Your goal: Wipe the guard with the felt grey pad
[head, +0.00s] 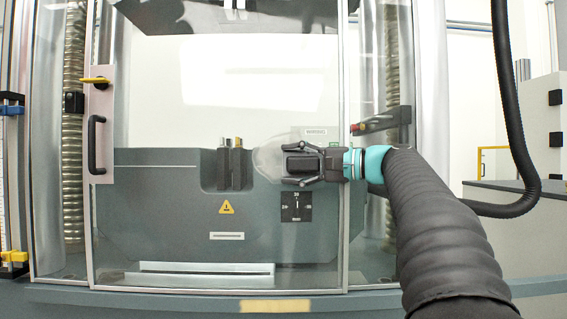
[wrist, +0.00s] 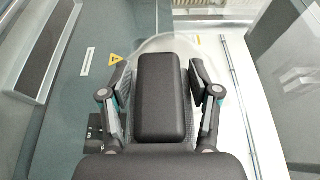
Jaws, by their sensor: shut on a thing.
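The guard (head: 230,112) is a clear, metal-framed panel in front of the testing machine. A pale hazy oval smear (head: 268,157) shows on it at the gripper's left; its hazy rim also shows beyond the fingers in the wrist view (wrist: 160,43). My gripper (head: 303,164) is at the guard's right part, shut on a dark block (wrist: 161,95) between its two fingers. Grey, felt-like material, the felt grey pad (wrist: 129,112), shows beside and behind the block, mostly hidden. The pad's face is hidden, so I cannot tell whether it touches the guard.
A black handle (head: 97,145) and yellow latch (head: 96,80) sit on the guard's left edge. Behind the clear panel is the grey machine base (head: 150,225) with a warning label. A red-tipped dark part (head: 380,122) stands close above my wrist. A black hose (head: 518,150) hangs right.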

